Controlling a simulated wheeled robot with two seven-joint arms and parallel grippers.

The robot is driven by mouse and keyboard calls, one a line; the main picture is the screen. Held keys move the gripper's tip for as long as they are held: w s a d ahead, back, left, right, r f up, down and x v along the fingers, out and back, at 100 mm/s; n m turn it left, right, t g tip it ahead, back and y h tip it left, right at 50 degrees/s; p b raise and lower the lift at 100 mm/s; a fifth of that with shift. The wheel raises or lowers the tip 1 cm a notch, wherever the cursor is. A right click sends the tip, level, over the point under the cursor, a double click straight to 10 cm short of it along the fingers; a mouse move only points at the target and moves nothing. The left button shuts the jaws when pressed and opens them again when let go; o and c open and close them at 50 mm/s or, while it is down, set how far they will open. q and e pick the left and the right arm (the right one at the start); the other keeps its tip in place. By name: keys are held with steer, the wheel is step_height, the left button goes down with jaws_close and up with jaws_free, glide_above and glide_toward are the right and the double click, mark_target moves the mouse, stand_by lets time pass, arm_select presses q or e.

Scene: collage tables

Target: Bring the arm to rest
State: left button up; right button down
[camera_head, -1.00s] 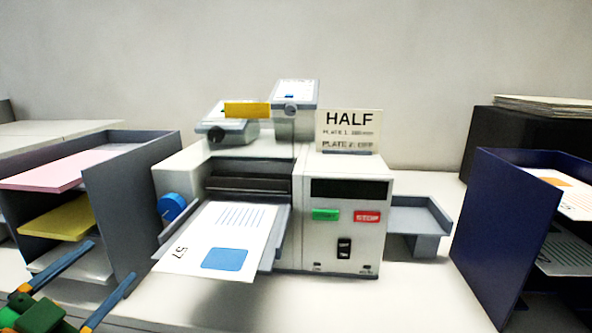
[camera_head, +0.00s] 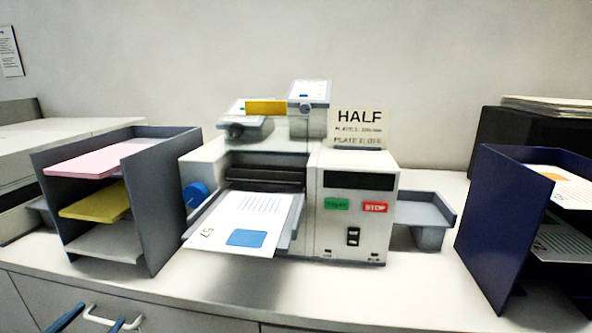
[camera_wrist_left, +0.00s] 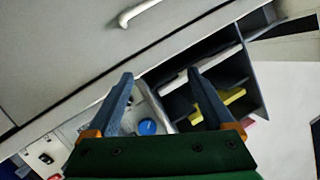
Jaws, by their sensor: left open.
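My left gripper (camera_head: 95,320) shows only its blue fingertips at the bottom left of the head view, low in front of the cabinet front. In the left wrist view its two blue fingers (camera_wrist_left: 160,92) stand apart with nothing between them. The gripper is empty and clear of the paper rack (camera_head: 165,210) and the machine (camera_head: 345,215). My right gripper is in neither view.
The rack holds pink (camera_head: 95,161), yellow (camera_head: 97,203) and pale sheets. A printed sheet (camera_head: 240,222) lies on the machine's front tray. A dark blue rack (camera_head: 495,225) stands at the right. A drawer handle (camera_head: 108,320) sticks out beside my left fingers.

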arm_select(q)
steer(key=s+d+f+n+g, duration=0.1)
steer(key=s+f+n+g, duration=0.2)
steer(key=f, duration=1)
steer(key=s+f+g, duration=0.3)
steer(key=s+f, duration=0.3)
steer(key=f, duration=0.8)
steer(key=s+d+f+m+g+h, duration=0.1)
steer(key=s+d+f+g, duration=0.2)
steer(key=s+d+f, duration=0.6)
steer(key=s+d+f+m+g+h, duration=0.1)
steer(key=s+d+f+g, duration=0.3)
steer(key=s+d+f, duration=0.5)
steer(key=s+d+h, duration=0.1)
steer(key=s+d, duration=0.1)
steer(key=s, duration=0.4)
steer(key=shift+d+f+m+g, duration=0.25)
steer(key=shift+f+m+g, duration=0.05)
steer(key=shift+f, duration=0.1)
